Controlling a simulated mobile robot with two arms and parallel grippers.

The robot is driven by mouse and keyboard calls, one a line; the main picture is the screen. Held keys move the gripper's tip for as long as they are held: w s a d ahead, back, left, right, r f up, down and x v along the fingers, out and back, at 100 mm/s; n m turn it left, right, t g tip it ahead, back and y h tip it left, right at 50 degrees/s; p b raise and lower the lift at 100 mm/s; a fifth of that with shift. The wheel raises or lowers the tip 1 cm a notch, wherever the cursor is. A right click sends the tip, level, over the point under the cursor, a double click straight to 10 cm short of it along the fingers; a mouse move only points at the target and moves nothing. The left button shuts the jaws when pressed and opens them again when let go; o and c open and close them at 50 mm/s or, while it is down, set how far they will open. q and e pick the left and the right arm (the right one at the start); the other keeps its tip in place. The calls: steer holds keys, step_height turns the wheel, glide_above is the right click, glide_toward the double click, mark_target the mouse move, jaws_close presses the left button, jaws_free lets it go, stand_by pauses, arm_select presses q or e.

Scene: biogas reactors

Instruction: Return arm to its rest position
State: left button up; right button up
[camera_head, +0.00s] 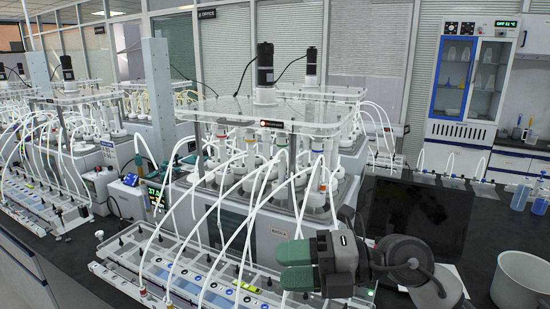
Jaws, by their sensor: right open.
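My right arm (405,262) comes in from the lower right. No object shows between the fingers. It is in front of the central biogas reactor unit (285,112) and overlaps the right end of the tubing rack (185,262) in the picture. I cannot tell whether it touches the rack. My left gripper is out of view.
White tubes loop from the reactor bottles down to the rack. A dark monitor (415,215) stands behind my arm. A white pot (520,280) is at the lower right, with blue-liquid bottles (521,194) beyond it. A glass-door cabinet (470,75) stands at the back.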

steer(key=w+d+r+m+t, duration=0.1)
steer(key=d+m+t, duration=0.5)
steer(key=m+t, duration=1.2)
steer(key=s+d+f+m+g+h, duration=0.1)
steer(key=d+f+m+g+h, duration=0.1)
steer(key=d+f+m+h, duration=0.5)
steer(key=s+d+f+m+g+h, duration=0.2)
steer(key=d+f+m+h, duration=0.2)
steer(key=f+m+h, duration=0.7)
steer(key=s+f+n+g+y, duration=0.1)
steer(key=s+f+g+y, duration=0.1)
steer(key=s+f+g, duration=1.3)
steer(key=s+f+t+b, duration=0.1)
steer(key=s+f+b, duration=0.2)
steer(key=f, duration=1.3)
steer(key=s+f+t+b, duration=0.1)
steer(key=s+f+b, duration=0.1)
steer(key=f, duration=1.3)
steer(key=s+d+f+b, duration=0.2)
steer(key=s+f, duration=0.6)
steer(key=f, duration=0.2)
steer(key=s+d+f+g+b, duration=0.1)
steer(key=s+f+b, duration=0.1)
steer(key=s+f, duration=0.6)
steer(key=shift+d+f, duration=0.4)
steer(key=shift+f, duration=0.55)
